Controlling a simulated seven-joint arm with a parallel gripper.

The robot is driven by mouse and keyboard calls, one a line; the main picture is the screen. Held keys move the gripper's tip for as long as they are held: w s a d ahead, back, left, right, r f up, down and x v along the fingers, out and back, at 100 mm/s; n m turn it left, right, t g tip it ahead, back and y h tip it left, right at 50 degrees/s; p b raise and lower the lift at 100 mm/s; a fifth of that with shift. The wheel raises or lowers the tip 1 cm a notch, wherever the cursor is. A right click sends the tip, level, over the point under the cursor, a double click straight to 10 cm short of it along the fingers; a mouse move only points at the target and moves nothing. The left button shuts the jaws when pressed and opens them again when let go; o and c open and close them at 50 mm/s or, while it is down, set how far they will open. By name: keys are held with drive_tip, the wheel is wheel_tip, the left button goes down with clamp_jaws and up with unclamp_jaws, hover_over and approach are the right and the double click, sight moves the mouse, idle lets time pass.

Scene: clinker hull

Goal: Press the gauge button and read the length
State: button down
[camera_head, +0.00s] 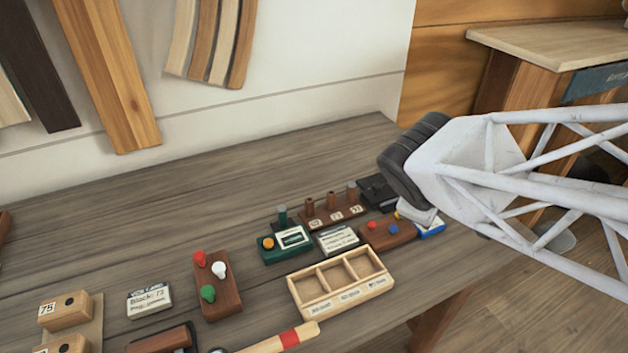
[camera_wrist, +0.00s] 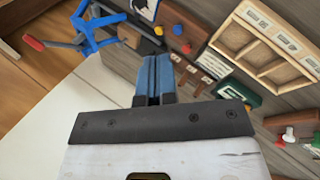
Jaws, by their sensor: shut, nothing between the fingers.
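The gauge appears to be the dark green box (camera_head: 285,245) on the bench in the head view. It has an orange button (camera_head: 268,243) on its left and a pale-framed window, too small to read. A dark post stands behind it. In the wrist view a dark green box (camera_wrist: 236,92) shows right of the fingers, its button not clear. My gripper (camera_wrist: 153,62) has its blue fingers together, with nothing between them. In the head view my arm reaches in from the right, over the bench's right end, apart from the green box; the fingertips cannot be made out there.
A three-compartment wooden tray (camera_head: 342,284) stands in front of the gauge. A pale card (camera_head: 337,239) and a brown peg block (camera_head: 334,216) are close beside it. A block with red, white and green knobs (camera_head: 217,285) stands left. The bench behind is clear.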

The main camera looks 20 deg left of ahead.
drive_tip(key=a+f+n+t+y, duration=0.2)
drive_tip(key=a+n, duration=0.6)
drive_tip(key=a, duration=0.7)
drive_tip(key=n+y, duration=0.3)
drive_tip(key=n, duration=0.5)
hover_over(270, 243)
wheel_tip(270, 243, down, 3)
drive_tip(key=shift+f, duration=0.1)
drive_tip(key=shift+f, duration=4.3)
